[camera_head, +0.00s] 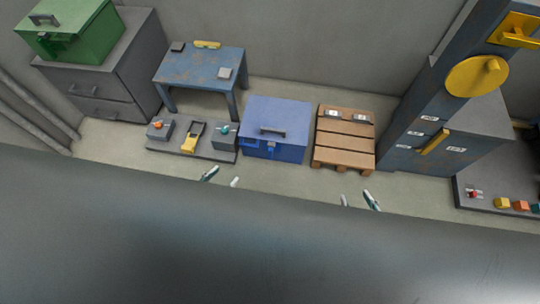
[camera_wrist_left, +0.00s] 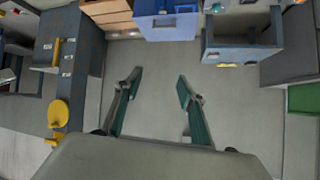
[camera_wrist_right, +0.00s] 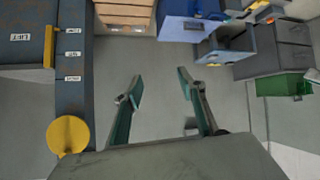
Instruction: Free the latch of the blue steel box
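The blue steel box (camera_head: 288,112) stands on the floor near the middle of the head view, its lid down. The box also shows at the top of the left wrist view (camera_wrist_left: 170,28) and the right wrist view (camera_wrist_right: 180,28). My left gripper (camera_head: 222,178) is open and empty, in front of the box and to its left. My right gripper (camera_head: 358,200) is open and empty, in front and to its right. Neither touches the box.
A wooden pallet (camera_head: 344,143) lies right of the box. A blue column (camera_head: 425,120) with yellow parts stands right. Floor before the box is clear.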

